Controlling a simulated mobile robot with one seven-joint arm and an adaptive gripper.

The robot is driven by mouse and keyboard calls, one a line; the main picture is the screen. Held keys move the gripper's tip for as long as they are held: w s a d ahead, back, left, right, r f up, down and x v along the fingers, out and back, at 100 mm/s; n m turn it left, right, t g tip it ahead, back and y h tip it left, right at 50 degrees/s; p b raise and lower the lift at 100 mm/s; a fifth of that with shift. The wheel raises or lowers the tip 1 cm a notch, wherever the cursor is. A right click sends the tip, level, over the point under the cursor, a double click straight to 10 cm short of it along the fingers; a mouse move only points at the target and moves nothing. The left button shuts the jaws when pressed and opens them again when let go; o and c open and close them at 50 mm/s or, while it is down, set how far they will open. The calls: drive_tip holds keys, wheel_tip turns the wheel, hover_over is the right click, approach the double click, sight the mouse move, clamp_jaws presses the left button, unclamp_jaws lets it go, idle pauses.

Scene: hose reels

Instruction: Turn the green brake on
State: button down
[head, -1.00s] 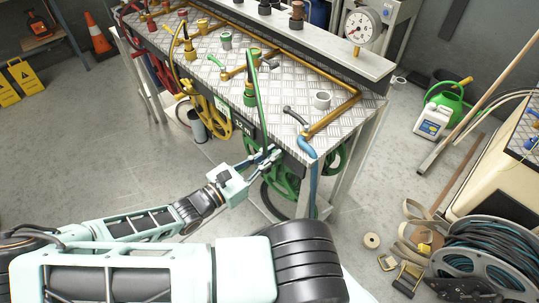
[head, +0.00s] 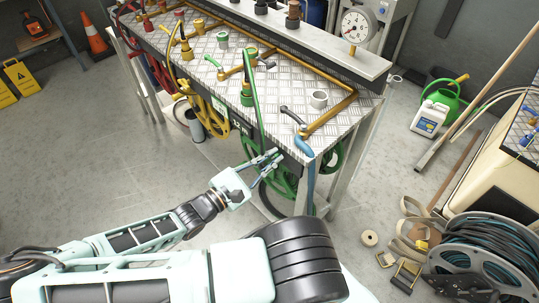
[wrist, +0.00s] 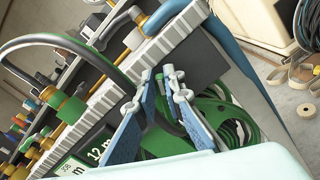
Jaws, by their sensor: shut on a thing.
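The green hose reel (head: 280,183) hangs under the front of the bench, near its right corner. It also shows in the wrist view (wrist: 232,115), behind and right of the fingers. A green hose (head: 257,100) runs from the bench top down to the reel, passing close to my gripper. My gripper (head: 268,163) is at the reel's upper left side, below the bench edge. In the wrist view its blue-padded fingers (wrist: 158,105) are close around a dark green part in front of the reel. The brake is mostly hidden by the fingers; I cannot make out its setting.
The yellow reel (head: 213,115) hangs left of the green one. The metal bench top (head: 200,45) carries pipes and valves. A blue hose end (head: 304,147) hangs at the bench corner. A cable drum (head: 480,260) and straps lie at right.

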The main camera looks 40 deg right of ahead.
drive_tip(key=shift+s+a+f+m+b, duration=0.15)
drive_tip(key=shift+f+m+b, duration=0.25)
drive_tip(key=shift+m, duration=1.55)
drive_tip(key=shift+s+d+f+m+b, duration=0.1)
drive_tip(key=shift+f+m+b, duration=0.35)
drive_tip(key=shift+m, duration=1.55)
drive_tip(key=shift+s+a+f+m+b, duration=0.15)
drive_tip(key=shift+f+m, duration=0.5)
drive_tip(key=shift+m, duration=1.3)
drive_tip(key=shift+d, duration=0.1)
drive_tip(key=shift+r, duration=0.1)
drive_tip(key=c, duration=1.9)
unclamp_jaws()
drive_tip(key=shift+w, duration=0.1)
drive_tip(key=shift+c, duration=0.2)
drive_tip(key=shift+s, duration=0.2)
